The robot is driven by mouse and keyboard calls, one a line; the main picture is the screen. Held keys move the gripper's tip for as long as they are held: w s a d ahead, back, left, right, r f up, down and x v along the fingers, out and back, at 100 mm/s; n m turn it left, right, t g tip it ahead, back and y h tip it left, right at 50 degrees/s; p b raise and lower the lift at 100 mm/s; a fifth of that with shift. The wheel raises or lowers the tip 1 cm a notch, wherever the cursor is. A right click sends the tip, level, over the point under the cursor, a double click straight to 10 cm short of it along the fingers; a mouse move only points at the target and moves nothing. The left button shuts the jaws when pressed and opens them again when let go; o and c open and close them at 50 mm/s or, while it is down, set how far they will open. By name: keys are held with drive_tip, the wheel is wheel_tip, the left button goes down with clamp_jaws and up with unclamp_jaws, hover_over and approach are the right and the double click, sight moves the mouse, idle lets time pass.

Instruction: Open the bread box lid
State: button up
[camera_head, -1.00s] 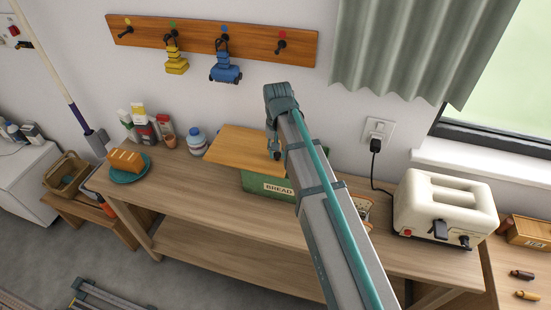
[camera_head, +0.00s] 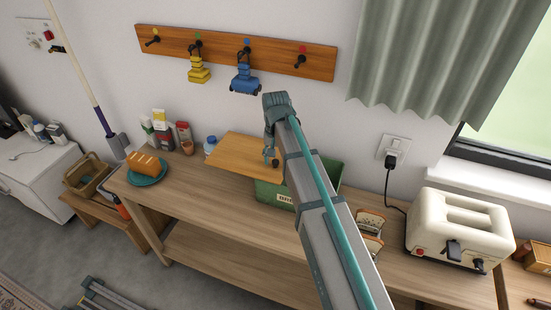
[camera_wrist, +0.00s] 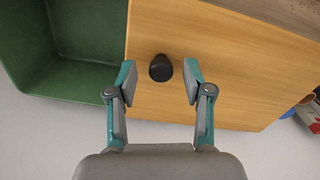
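The green bread box (camera_head: 267,194) stands on the wooden bench; my arm hides part of its front label. Its flat wooden lid (camera_head: 238,158) is shifted left of the box, with its left part beyond the box's side. The right side of the box is uncovered. In the wrist view, the green box interior (camera_wrist: 75,40) shows beside the lid (camera_wrist: 215,55). My gripper (camera_head: 271,160) is over the lid. In the wrist view, my gripper (camera_wrist: 160,80) is open, its fingers on either side of the black knob (camera_wrist: 160,68), with a gap on both sides.
A water bottle (camera_head: 210,144) stands just behind the lid's left edge. A bread loaf on a teal plate (camera_head: 147,181) is further left. Bread slices (camera_head: 370,220) and a cream toaster (camera_head: 460,225) are right of the box. Toys hang from the wall rack above.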

drive_tip(key=shift+r, duration=0.1)
wheel_tip(320, 180, up, 12)
idle(0.7)
